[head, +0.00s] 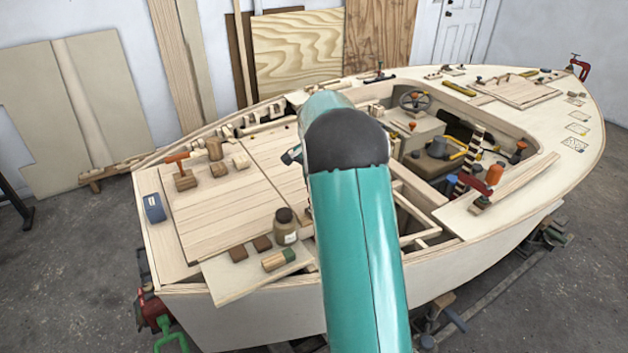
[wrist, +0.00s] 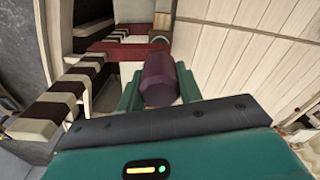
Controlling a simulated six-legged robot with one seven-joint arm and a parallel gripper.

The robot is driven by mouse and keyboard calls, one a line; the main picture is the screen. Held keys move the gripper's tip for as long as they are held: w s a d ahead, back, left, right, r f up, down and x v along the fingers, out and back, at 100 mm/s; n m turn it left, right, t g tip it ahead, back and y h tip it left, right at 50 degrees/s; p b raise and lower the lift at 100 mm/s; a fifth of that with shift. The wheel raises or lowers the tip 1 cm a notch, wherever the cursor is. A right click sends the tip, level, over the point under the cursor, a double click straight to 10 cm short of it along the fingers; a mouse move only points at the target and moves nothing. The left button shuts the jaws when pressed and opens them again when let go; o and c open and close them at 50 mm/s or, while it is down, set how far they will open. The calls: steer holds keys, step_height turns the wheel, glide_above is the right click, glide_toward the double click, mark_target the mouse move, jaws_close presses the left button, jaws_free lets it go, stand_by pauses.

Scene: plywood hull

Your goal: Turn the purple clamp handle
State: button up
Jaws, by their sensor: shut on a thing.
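The purple clamp handle (wrist: 160,78) shows in the middle of the wrist view as a dark, faceted grip. My gripper (wrist: 159,92) is shut on it, with one teal finger on each side. A dark red bar (wrist: 112,52) runs across just beyond the handle; whether it belongs to the same clamp I cannot tell. In the head view my teal arm covers the middle of the hull, and the gripper and purple handle are hidden behind it.
A striped dark and pale wooden piece (wrist: 62,100) is left of the handle. Pale planks (wrist: 245,45) lie to its right.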

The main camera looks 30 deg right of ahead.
steer(key=n, duration=0.4)
steer(key=shift+d+n, duration=0.1)
steer(key=shift+n, duration=0.2)
steer(key=n, duration=0.4)
steer(key=shift+n, duration=0.3)
steer(key=n, duration=0.4)
steer(key=shift+n+t, duration=0.3)
steer(key=shift+n, duration=2.1)
steer(key=o, duration=1)
